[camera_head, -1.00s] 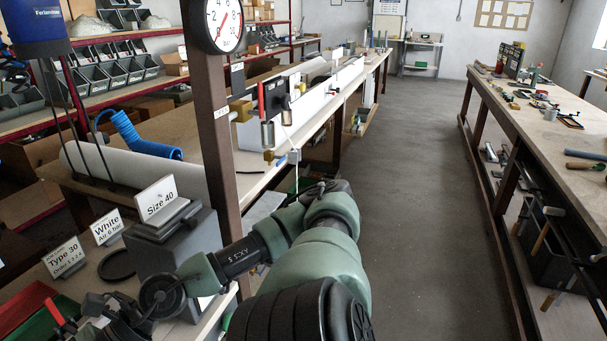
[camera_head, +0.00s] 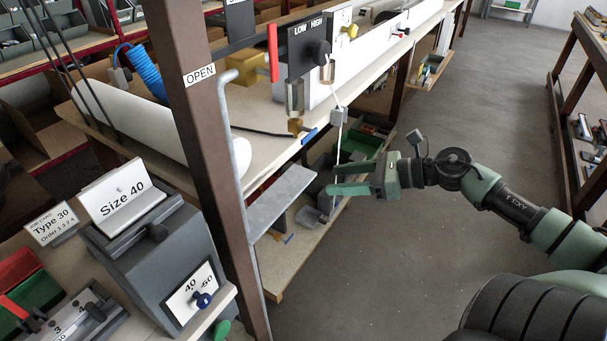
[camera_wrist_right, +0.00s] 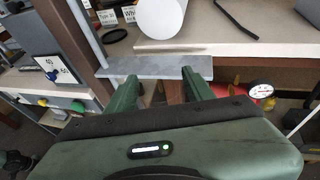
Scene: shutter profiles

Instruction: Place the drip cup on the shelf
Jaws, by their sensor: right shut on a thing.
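The shelf is a flat grey plate (camera_head: 282,196) beside the brown post, below the bench edge. It also shows in the wrist view (camera_wrist_right: 150,68), just ahead of my fingers. My right gripper (camera_head: 333,178) points left, a little right of the plate and apart from it. Its green fingers are parallel, with a gap between them, and also show in the wrist view (camera_wrist_right: 165,88). What they hold is not clear, and I cannot make out the drip cup in either view. My left gripper is out of view.
The brown post (camera_head: 195,130) stands left of the plate. A lower wooden shelf (camera_head: 283,272) with grey bins lies below. The aisle floor (camera_head: 400,260) is clear.

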